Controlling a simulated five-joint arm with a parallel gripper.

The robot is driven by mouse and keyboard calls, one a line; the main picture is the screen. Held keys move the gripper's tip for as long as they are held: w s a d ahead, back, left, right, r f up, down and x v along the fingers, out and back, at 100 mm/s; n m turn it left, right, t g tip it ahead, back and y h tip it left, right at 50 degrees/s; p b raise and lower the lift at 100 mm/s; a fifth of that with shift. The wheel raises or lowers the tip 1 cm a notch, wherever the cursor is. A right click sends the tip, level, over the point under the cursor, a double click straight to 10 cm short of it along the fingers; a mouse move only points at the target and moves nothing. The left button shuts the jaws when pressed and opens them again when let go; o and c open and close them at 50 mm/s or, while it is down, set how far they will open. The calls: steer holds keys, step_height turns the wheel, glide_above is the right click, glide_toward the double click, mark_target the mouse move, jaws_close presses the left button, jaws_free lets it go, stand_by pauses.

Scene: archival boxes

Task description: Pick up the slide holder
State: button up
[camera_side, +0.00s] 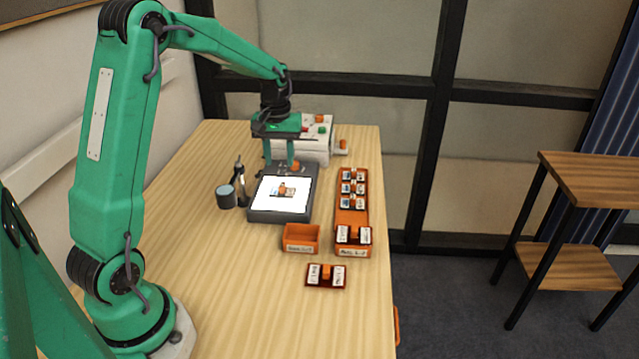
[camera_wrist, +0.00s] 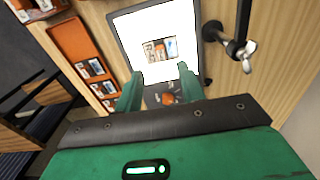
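A small slide holder (camera_side: 283,190) with picture slides and an orange tab lies on the glowing white panel of the light box (camera_side: 255,215). In the wrist view the slide holder (camera_wrist: 160,50) lies beyond my fingertips, near the panel's middle. My gripper (camera_side: 280,158) is above the back end of the light box, apart from the holder. In the wrist view my gripper (camera_wrist: 159,80) has its two green fingers spread, with nothing between them. An orange knob (camera_wrist: 168,98) on the light box's dark edge shows between the fingers.
A dark red holder (camera_side: 326,284) with labelled slides lies at the front. A white device (camera_side: 318,153) stands behind; a post (camera_side: 240,180) and grey cup (camera_side: 226,196) stand left.

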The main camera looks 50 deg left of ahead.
mark_target(282, 184)
steer(key=shift+w+a+f, duration=0.15)
steer(key=shift+a+f, duration=0.15)
steer(key=shift+f, duration=0.05)
steer(key=shift+f, duration=0.1)
steer(key=shift+f, duration=1.2)
steer(key=shift+f, duration=0.1)
steer(key=shift+w+f, duration=0.15)
steer(key=shift+f, duration=2.35)
steer(key=shift+c, duration=0.5)
jaws_close()
